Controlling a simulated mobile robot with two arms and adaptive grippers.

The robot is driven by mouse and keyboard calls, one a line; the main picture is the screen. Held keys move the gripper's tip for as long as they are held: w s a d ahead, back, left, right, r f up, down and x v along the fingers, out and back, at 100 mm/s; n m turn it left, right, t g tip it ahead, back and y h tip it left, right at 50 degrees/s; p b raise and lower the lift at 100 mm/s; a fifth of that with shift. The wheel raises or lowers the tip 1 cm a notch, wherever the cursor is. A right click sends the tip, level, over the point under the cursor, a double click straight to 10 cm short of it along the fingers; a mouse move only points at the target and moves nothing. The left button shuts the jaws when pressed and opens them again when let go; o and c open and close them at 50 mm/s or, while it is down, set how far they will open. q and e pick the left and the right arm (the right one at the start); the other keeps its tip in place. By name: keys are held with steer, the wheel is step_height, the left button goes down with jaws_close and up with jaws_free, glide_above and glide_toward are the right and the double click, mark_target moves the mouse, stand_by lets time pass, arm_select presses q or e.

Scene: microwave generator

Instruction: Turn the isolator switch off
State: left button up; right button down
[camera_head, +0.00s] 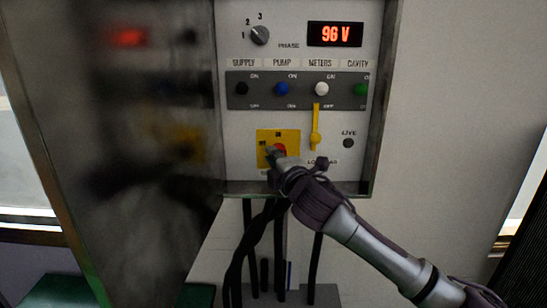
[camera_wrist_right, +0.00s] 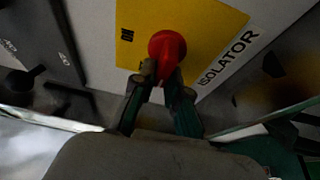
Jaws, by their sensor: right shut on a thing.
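The isolator switch is a red knob (camera_head: 281,148) on a yellow plate (camera_head: 264,134) low on the panel. In the right wrist view the red knob (camera_wrist_right: 167,46) stands out from the yellow plate (camera_wrist_right: 210,18), beside the printed word ISOLATOR. My right gripper (camera_wrist_right: 162,78) is shut on the lower part of the knob, one fingertip on each side. In the head view my right gripper (camera_head: 275,160) comes from the lower right and covers part of the knob and plate. Which mark the knob points to is not clear. My left gripper is not in view.
Above is a row of toggle switches (camera_head: 297,90), a phase dial (camera_head: 260,35) and a red display (camera_head: 335,34) reading 96 V. A yellow lever (camera_head: 315,130) hangs right of the plate. A shiny reflective panel (camera_head: 120,170) stands at left. Black cables (camera_head: 250,240) hang below.

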steer(key=c, duration=1.2)
jaws_free()
steer(key=shift+w, duration=0.1)
steer(key=v, duration=1.2)
